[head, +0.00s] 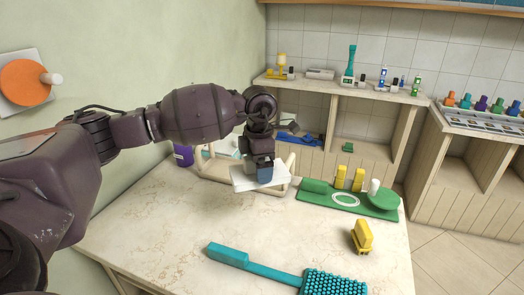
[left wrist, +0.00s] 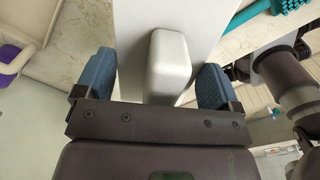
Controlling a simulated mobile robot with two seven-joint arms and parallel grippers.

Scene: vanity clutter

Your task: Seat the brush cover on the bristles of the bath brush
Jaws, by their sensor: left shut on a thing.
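The teal bath brush lies on the marble counter (head: 180,225) at the front of the head view. Its handle (head: 228,256) points left and its bristles (head: 335,284) face up, cut off by the lower edge. Its bristles (left wrist: 290,5) also show at the top right of the left wrist view. My left gripper (head: 264,173) is shut on the brush cover (head: 245,183), a white flat piece with a raised white block (left wrist: 168,62) between the blue fingers (left wrist: 160,80). It holds the cover above the counter, behind and left of the bristles, apart from the brush. The cover's underside is hidden.
A yellow item (head: 362,236) stands behind and right of the bristles. A green mat (head: 318,199) with yellow and white upright pieces is at the back right. A beige frame (head: 212,170) and a purple container (head: 183,156) are behind my gripper. The left counter is clear.

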